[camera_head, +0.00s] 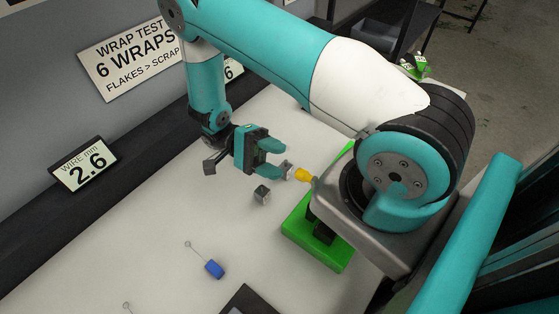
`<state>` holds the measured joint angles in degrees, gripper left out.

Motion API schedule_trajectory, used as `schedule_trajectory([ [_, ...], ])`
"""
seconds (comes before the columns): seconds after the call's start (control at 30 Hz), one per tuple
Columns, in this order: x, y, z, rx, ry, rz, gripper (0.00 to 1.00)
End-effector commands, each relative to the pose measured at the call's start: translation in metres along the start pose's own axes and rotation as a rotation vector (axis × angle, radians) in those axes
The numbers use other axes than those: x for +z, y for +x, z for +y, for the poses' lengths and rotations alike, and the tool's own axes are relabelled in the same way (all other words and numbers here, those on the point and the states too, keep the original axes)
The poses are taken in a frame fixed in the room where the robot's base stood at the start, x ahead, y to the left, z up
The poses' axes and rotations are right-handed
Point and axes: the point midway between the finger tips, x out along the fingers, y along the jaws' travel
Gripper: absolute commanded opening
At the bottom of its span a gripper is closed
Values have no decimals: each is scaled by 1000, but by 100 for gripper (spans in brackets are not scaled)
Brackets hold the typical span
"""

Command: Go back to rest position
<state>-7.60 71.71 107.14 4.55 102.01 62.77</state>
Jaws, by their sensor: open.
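My gripper (277,159) has teal fingers that stand apart, with no object seen clasped between them. It hangs over the white table (150,225) near the picture's middle, pointing right. A small yellow piece (303,175) lies just to the right of the fingertips, next to a small grey block (286,170). Whether the fingers touch that block cannot be told. Another small grey metal cube (262,195) lies below the gripper. My arm reaches across the top of the view and hides part of the table.
A blue piece (214,268) with a thin looped wire lies on the front table. A green fixture (315,247) stands at right beside my arm's base. A sign reading 2.6 (84,165) and a wrap test sign (130,52) are at left. The left-middle table is clear.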

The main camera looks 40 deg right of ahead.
Motion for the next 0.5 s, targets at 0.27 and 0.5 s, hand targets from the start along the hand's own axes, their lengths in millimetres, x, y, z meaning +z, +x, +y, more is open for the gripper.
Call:
schedule_trajectory([
  [0.27, 6, -4, -3, 7, 5, 15, 50],
  [0.5, 7, -4, -3, 7, 6, 16, 50],
])
